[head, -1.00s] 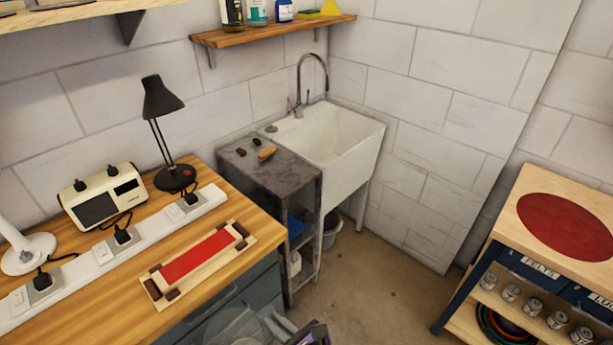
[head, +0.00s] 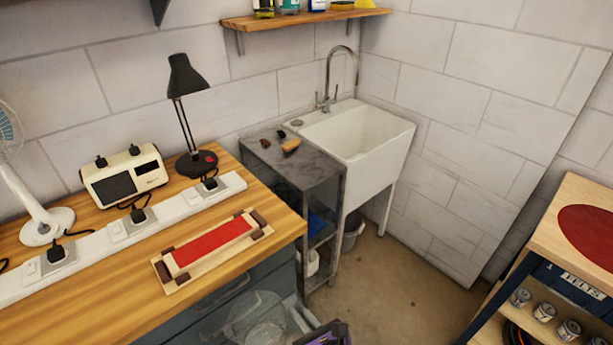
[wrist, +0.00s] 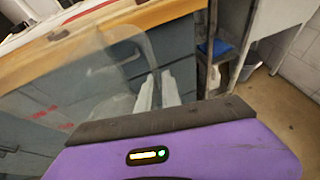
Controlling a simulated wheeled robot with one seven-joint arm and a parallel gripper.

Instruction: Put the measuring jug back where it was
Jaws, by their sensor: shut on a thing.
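The clear measuring jug (head: 255,322) is at the bottom of the head view, in front of the bench's drawers. In the wrist view the see-through jug (wrist: 95,85) fills the left and middle, with red marks on its wall. My purple gripper (head: 328,335) is at the bottom edge of the head view. In the wrist view its pale fingers (wrist: 157,92) show through the jug, shut on it. The exact grip point is blurred by the clear wall. The jug is held in front of the bench, not resting on the top.
The wooden bench (head: 110,283) carries a red-centred tray (head: 212,243), a power strip (head: 130,232), a cream device (head: 124,177), a black lamp (head: 187,110) and a white fan (head: 45,220). A grey stand (head: 310,165) and sink (head: 375,165) stand beyond. A cart (head: 560,225) is right; floor between is clear.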

